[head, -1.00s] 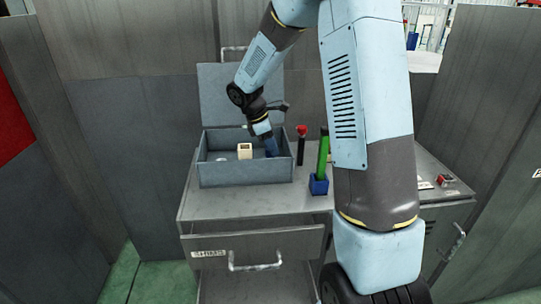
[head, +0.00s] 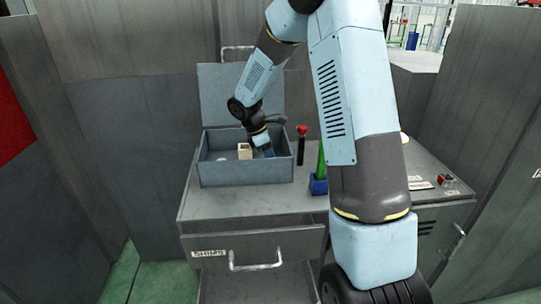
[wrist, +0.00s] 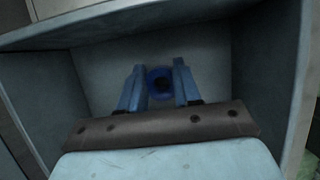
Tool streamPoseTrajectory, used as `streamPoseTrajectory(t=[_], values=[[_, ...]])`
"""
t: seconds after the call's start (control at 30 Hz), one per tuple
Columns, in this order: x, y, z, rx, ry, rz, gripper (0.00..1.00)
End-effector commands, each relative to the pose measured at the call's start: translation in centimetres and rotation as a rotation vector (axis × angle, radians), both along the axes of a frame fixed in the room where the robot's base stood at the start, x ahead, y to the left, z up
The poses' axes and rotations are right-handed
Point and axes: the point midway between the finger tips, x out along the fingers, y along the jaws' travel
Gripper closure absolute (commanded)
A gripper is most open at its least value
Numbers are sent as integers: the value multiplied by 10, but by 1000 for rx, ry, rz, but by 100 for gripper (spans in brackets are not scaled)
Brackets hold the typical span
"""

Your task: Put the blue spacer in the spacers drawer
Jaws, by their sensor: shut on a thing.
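The blue spacer (wrist: 160,84) is a blue ring with a dark hole, low inside the grey box in the wrist view. My gripper (wrist: 158,67) has its two blue fingers on either side of it and is shut on it. In the head view my gripper (head: 268,152) reaches down into the right part of the open grey box (head: 245,173); the spacer is hidden there. A drawer labelled SHIMS (head: 275,246) is below the worktop. I see no drawer with a readable spacers label.
A beige block (head: 244,151) and a pale round thing are in the box. The raised lid (head: 225,95) stands behind it. A red-topped black tool (head: 302,145) and a blue holder (head: 318,186) with a green piece are right of it. The worktop front is clear.

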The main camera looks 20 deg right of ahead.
Motion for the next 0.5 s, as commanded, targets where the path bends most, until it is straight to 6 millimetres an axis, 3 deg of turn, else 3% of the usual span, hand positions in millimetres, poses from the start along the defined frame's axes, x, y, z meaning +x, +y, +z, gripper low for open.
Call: streamPoseTrajectory(t=[0.03,0.07,0.3,0.5], values=[[0,0,-1,0,0,0,100],[0,0,-1,0,0,0,64],[0,0,-1,0,0,-1,42],[0,-1,-1,0,0,-1,42]])
